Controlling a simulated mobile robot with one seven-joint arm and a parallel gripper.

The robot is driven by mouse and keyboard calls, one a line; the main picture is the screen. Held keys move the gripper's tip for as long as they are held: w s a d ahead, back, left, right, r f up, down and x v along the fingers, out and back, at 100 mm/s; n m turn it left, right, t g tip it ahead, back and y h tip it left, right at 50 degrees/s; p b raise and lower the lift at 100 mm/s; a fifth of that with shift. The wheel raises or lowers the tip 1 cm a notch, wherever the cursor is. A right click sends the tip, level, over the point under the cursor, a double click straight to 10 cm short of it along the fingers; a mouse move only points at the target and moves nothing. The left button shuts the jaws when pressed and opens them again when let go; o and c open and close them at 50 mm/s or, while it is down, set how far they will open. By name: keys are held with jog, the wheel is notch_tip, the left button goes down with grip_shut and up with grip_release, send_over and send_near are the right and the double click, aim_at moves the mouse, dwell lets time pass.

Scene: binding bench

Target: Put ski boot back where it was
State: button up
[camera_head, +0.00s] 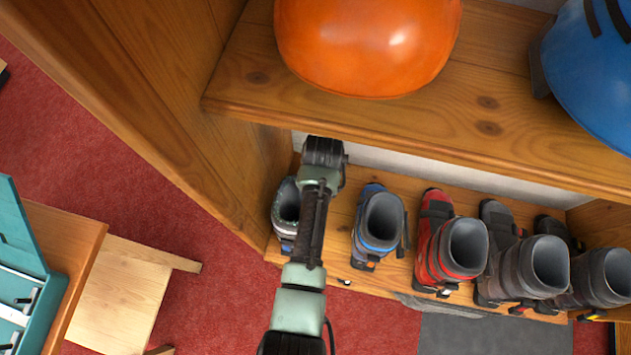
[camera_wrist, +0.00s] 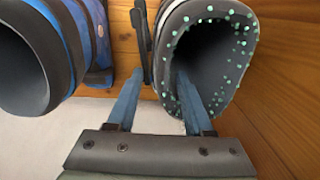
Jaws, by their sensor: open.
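A grey-blue ski boot (camera_head: 287,208) with a speckled cuff stands at the left end of the lower shelf, partly behind my arm. In the wrist view the same boot (camera_wrist: 226,50) shows its dark opening and green-dotted liner at the right. My gripper (camera_wrist: 160,80) is open at this boot's cuff. One finger reaches into the boot opening and the other is outside the cuff, on the side of the blue boot. I cannot tell whether either finger touches the cuff. In the head view the fingers are hidden.
A blue boot (camera_head: 380,222), a red boot (camera_head: 455,248) and more grey boots (camera_head: 535,268) stand to the right. The upper shelf (camera_head: 430,120) overhangs them, bearing an orange helmet (camera_head: 368,45) and a blue helmet (camera_head: 592,70). A wooden side wall (camera_head: 170,90) is close at left.

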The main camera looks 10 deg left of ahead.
jog(key=shift+d+r, duration=0.2)
jog(key=shift+r, duration=3.65)
